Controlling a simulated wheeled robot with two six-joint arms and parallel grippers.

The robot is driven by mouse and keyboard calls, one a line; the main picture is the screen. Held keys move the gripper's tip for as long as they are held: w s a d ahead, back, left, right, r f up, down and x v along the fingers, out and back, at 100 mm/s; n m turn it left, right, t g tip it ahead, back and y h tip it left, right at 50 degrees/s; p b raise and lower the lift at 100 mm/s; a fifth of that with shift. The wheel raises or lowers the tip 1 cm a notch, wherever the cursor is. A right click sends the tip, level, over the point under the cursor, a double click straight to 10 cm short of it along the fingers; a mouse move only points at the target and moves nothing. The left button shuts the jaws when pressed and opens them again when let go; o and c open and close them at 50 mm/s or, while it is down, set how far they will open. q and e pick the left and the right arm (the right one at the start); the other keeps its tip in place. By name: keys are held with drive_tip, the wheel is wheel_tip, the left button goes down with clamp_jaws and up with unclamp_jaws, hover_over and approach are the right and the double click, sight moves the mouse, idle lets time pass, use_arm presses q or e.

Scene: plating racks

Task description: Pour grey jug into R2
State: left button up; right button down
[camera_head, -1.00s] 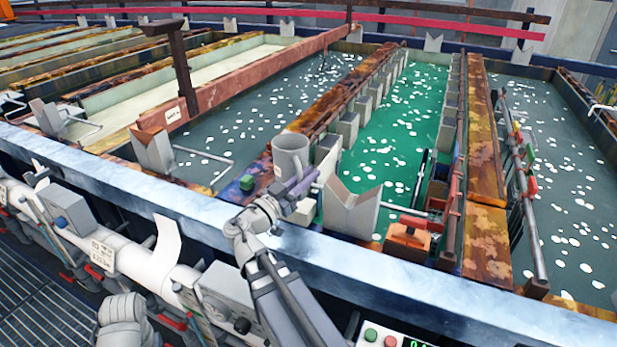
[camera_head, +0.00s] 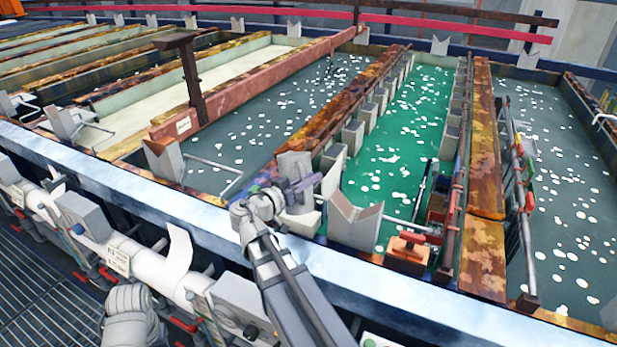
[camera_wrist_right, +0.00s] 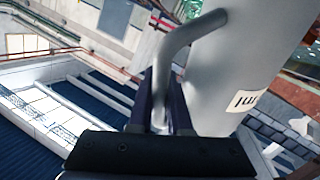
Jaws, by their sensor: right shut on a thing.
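The grey jug (camera_head: 294,167) is in my right gripper (camera_head: 293,190), above the near end of the rusty divider left of the green tank. In the right wrist view the jaws (camera_wrist_right: 162,118) are shut on its bent handle, and the jug's side (camera_wrist_right: 235,65) carries a white label, partly cut off. In the head view its mouth does not show clearly, and I see no stream of liquid. The green tank (camera_head: 397,160) lies just right of the jug, and a dark grey tank (camera_head: 262,118) lies to its left. I cannot read any R2 mark. My left gripper is not in view.
A grey V-shaped block (camera_head: 353,220) stands close right of my gripper, at the green tank's near end. Another (camera_head: 163,158) stands farther left. A pale blue rail (camera_head: 190,212) runs along the front. Pipes and an orange fitting (camera_head: 408,247) are at the right.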

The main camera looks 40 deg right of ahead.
drive_tip(key=shift+w+r+n+y+p, duration=0.1)
drive_tip(key=shift+r+n+y+p, duration=0.5)
drive_tip(key=shift+p, duration=0.85)
drive_tip(key=shift+f, duration=0.15)
idle(0.5)
drive_tip(key=shift+w+d+r+n+g+y+p, duration=0.2)
drive_tip(key=shift+r+n+g+y+p, duration=0.15)
drive_tip(key=shift+n+p, duration=0.6)
drive_tip(key=shift+f, duration=0.1)
drive_tip(key=shift+p, duration=0.3)
idle(0.4)
